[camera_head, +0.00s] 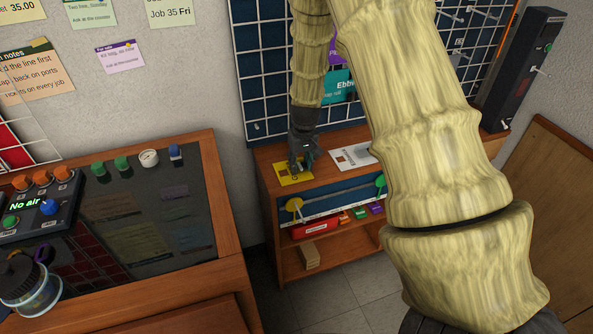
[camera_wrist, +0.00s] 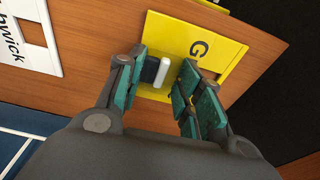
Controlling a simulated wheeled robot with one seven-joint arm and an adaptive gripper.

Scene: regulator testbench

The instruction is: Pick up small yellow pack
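The small yellow pack (camera_head: 288,178) lies flat on the wooden top of the shelf unit, with dark print on it. In the wrist view the yellow pack (camera_wrist: 215,47) shows a letter "G" and a dark and white raised piece (camera_wrist: 156,71) at its near part. My gripper (camera_head: 302,164) points down over the pack. In the wrist view my gripper (camera_wrist: 163,62) is open, with its teal-padded fingers on either side of the raised piece. I cannot tell whether the fingers touch it. The gripper covers part of the pack.
A white pack (camera_head: 352,156) lies to the right of the yellow one; it also shows in the wrist view (camera_wrist: 14,41). A wire grid panel (camera_head: 262,85) rises behind. A dark-topped bench (camera_head: 150,210) stands at left.

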